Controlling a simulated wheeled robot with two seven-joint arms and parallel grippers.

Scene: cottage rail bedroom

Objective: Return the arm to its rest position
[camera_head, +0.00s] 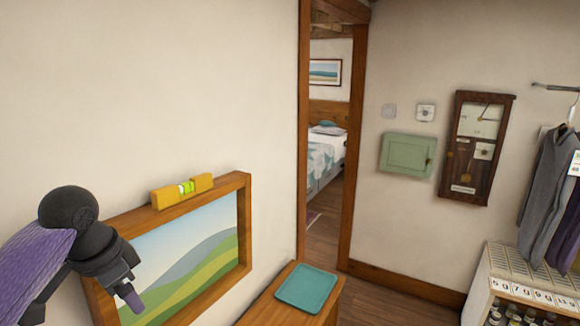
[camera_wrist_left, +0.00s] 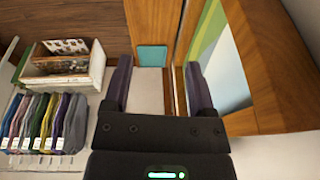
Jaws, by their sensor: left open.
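My left arm comes in from the left in the head view, with its gripper (camera_head: 132,290) in front of the framed landscape picture (camera_head: 240,222). In the left wrist view the two fingers of my left gripper (camera_wrist_left: 158,88) stand apart with nothing between them. The picture's wooden frame shows close to the right finger in that view; I cannot tell if they touch. A yellow spirit level (camera_head: 182,190) lies along the top edge of the frame. My right gripper is not in view.
A teal tray (camera_head: 307,288) lies on a wooden surface (camera_head: 333,307) below the picture. A doorway with wooden posts (camera_head: 357,130) opens to a bedroom. A wall clock (camera_head: 477,148), a green box (camera_head: 407,155), hanging clothes (camera_head: 548,185) and a shelf unit (camera_head: 525,272) are at the right.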

